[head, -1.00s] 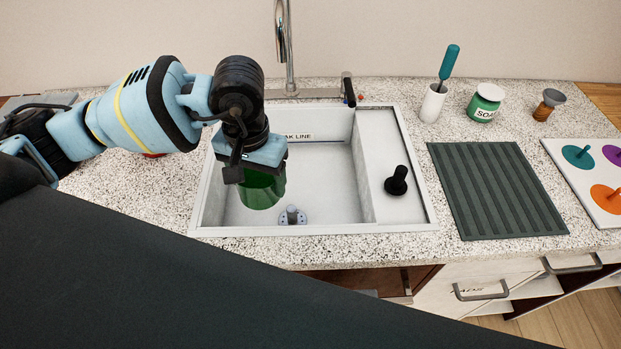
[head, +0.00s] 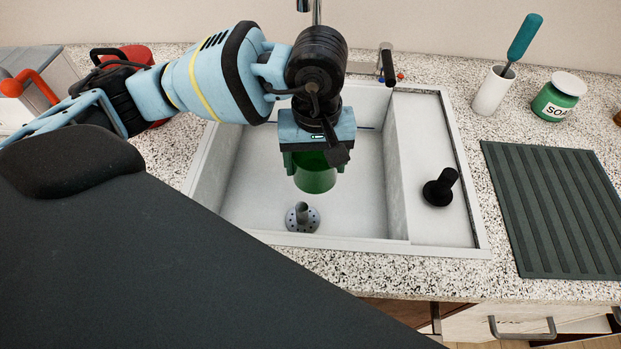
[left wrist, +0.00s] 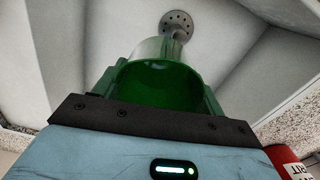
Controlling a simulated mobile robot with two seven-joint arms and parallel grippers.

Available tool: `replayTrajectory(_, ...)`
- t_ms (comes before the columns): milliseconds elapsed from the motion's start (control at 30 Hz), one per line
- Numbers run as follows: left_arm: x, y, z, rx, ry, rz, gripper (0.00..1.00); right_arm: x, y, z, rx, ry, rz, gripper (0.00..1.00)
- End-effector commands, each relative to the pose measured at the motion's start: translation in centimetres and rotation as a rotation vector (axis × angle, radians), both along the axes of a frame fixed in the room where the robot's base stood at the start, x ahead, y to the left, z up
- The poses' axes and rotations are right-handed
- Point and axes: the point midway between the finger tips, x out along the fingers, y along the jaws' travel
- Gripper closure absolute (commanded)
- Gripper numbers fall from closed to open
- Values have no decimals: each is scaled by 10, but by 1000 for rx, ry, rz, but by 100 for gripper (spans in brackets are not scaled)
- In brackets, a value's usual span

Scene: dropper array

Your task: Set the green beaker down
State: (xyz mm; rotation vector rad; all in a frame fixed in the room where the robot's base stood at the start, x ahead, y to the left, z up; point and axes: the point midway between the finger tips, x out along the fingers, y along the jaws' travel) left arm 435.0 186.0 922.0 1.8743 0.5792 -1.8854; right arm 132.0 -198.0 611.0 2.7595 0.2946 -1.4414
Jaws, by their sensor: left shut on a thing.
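The green beaker (head: 316,176) is held by my left gripper (head: 315,160) over the sink basin (head: 262,190) in the head view. The gripper is shut on it and hides its upper part. In the left wrist view the beaker (left wrist: 160,80) sits between the two fingers, with its open rim toward the camera and green inside. The drain (head: 302,217) with a grey upright piece is below and nearer in the head view; it also shows beyond the beaker in the left wrist view (left wrist: 177,22). The beaker appears clear of the basin floor. My right gripper is not in view.
A black stopper (head: 440,188) stands on the sink's right ledge. A dark ribbed mat (head: 555,210) lies bare to the right. A brush in a white holder (head: 493,90) and a soap jar (head: 557,97) stand behind it. The faucet (head: 316,12) is behind my arm.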

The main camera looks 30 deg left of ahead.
Motion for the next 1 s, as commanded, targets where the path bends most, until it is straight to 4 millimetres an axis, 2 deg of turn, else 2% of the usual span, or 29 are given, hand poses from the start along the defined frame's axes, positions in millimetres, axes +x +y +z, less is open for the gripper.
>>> replayTrajectory(33,9,-6,-9,0,4,85,57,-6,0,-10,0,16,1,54)
replayTrajectory(100,18,-11,-11,2,3,201,57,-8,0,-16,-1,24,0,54)
replayTrajectory(333,37,-23,-13,4,-3,440,57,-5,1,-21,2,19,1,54)
replayTrajectory(633,40,-24,-16,4,-5,483,57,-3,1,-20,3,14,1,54)
replayTrajectory(900,39,-24,-60,6,-2,482,57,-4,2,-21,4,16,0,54)
replayTrajectory(1000,39,-24,-70,4,-4,481,57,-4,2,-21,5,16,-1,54)
